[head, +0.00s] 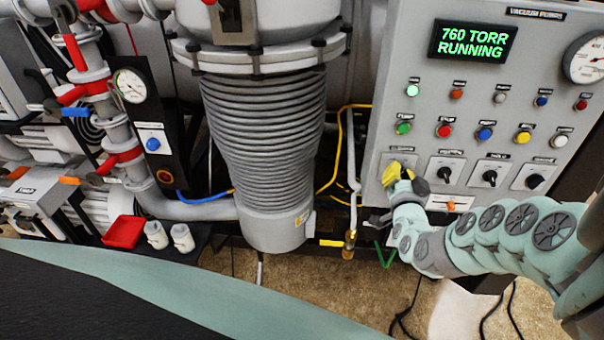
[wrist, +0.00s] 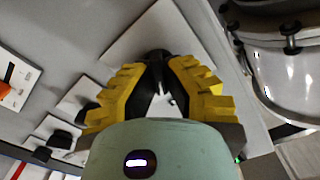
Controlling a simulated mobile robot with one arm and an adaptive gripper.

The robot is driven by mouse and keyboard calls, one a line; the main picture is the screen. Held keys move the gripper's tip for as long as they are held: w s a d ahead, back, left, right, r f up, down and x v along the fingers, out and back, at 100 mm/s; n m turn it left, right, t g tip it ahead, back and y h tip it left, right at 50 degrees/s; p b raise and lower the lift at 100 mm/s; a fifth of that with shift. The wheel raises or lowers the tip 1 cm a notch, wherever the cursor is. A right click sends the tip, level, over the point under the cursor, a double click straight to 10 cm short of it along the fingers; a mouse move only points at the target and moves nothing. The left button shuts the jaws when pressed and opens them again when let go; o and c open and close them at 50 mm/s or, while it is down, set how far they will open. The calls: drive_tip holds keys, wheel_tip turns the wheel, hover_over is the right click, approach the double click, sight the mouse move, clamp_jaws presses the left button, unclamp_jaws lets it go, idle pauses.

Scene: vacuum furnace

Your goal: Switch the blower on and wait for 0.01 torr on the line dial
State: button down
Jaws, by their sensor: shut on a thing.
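My gripper (head: 394,174) is at the lower left of the grey control panel (head: 375,120). In the wrist view my gripper's yellow fingers (wrist: 157,72) are closed around a black rotary knob (wrist: 157,56) on a pale plate. This is the leftmost switch of the panel's bottom row, and the gripper mostly hides it in the head view. Its label is too small to read. The panel display (head: 473,42) reads "760 TORR RUNNING". A round dial (head: 131,86) sits on a black post by the pipework; its reading is too small to tell.
Three more rotary switches (head: 446,173) sit to the right of my gripper. Rows of coloured buttons (head: 444,130) are above it. Another gauge (head: 588,60) is at the panel's upper right. A ribbed vessel (head: 263,130) and yellow cable (head: 335,160) stand left of the panel.

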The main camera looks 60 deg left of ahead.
drive_tip(key=shift+w+r, duration=0.15)
drive_tip(key=c, duration=1)
unclamp_jaws()
drive_tip(key=shift+c, duration=0.2)
